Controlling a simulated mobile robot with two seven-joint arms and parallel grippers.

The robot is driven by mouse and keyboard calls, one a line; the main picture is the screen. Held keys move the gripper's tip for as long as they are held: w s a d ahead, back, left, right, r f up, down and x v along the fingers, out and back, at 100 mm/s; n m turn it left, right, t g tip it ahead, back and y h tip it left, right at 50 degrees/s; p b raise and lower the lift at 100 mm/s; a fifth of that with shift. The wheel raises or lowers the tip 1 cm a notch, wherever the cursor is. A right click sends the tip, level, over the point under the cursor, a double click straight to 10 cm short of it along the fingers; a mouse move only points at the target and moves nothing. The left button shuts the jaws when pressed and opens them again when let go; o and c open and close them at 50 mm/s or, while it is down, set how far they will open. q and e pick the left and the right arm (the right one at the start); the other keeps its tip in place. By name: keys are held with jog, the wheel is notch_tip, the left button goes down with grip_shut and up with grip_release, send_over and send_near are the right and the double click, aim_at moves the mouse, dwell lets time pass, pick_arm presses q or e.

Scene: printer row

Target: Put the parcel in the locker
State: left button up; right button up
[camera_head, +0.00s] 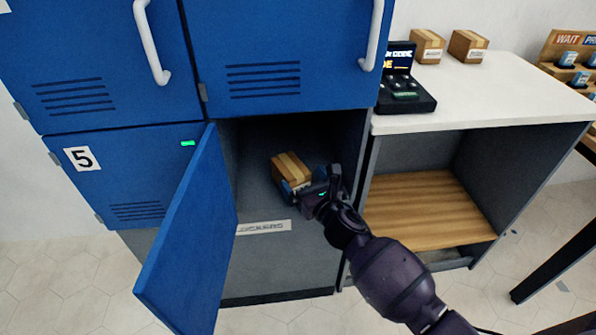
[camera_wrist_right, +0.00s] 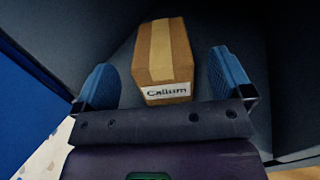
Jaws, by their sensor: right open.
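The parcel (camera_head: 291,169) is a small brown box with a lighter tape strip. It sits inside the open lower compartment of the blue locker (camera_head: 262,214). In the right wrist view the parcel (camera_wrist_right: 163,55) shows a white label reading "Callum". My right gripper (camera_head: 293,188) reaches into the compartment from the right. Its blue fingers (camera_wrist_right: 165,78) stand open on either side of the parcel's near end, with gaps on both sides. The locker door (camera_head: 193,240) is swung open to the left. My left gripper is not in view.
A white counter (camera_head: 480,95) with a dark terminal (camera_head: 401,93) and two small boxes (camera_head: 428,46) stands right of the locker. Below it is an open wooden shelf (camera_head: 425,210). The closed door numbered 5 (camera_head: 125,175) is at left. The open door's edge juts out toward me.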

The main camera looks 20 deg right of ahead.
jog(key=s, duration=0.7)
jog(key=shift+d+p, duration=0.4)
